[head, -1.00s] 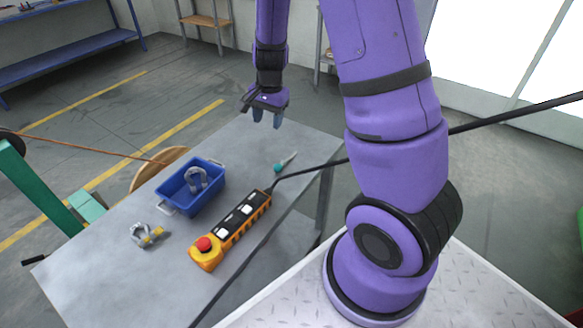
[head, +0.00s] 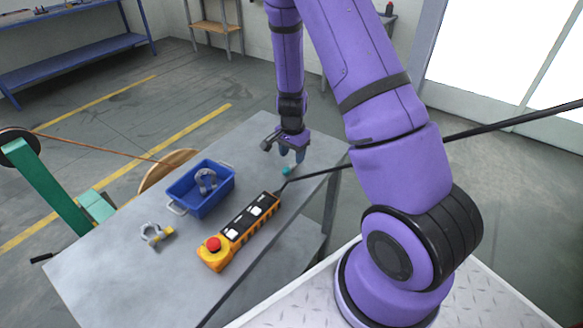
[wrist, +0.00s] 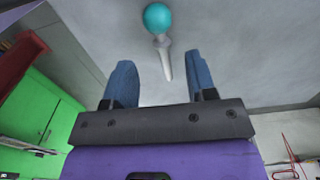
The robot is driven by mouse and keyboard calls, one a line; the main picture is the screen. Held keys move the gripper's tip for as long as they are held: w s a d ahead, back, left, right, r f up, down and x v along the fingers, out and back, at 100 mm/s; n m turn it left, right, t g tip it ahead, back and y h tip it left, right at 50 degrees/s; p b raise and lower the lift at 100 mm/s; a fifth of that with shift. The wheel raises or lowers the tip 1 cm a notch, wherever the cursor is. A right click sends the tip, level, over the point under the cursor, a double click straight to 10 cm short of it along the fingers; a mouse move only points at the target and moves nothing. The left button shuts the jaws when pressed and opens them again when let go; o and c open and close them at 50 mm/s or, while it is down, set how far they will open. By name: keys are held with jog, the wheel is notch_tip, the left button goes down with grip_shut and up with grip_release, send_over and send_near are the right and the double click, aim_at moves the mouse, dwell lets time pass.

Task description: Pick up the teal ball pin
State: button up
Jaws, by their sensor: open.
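The teal ball pin lies on the grey table (head: 110,262). In the head view its teal ball (head: 287,171) shows just below my gripper, and the gripper hides most of its shank. In the wrist view the teal ball pin (wrist: 160,28) shows its ball at the top and its grey shank pointing down between my fingers. My gripper (head: 292,158) is open and empty, low over the far right part of the table. In the wrist view the blue fingers of my gripper (wrist: 161,80) stand apart, one on each side of the shank's lower end, not visibly touching it.
A yellow pendant (head: 238,232) with a red button lies nearer on the table, its black cable running past the pin. A blue bin (head: 203,201) holds a grey shackle (head: 206,181). Another shackle (head: 152,234) lies in front of the bin. The table's right edge is close.

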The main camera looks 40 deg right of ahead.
jog(key=shift+w+d+f, duration=0.1)
jog(key=shift+f, duration=1.05)
jog(key=shift+w+d+f, duration=0.1)
jog(key=shift+f, duration=1.05)
jog(key=shift+c, duration=0.4)
grip_shut()
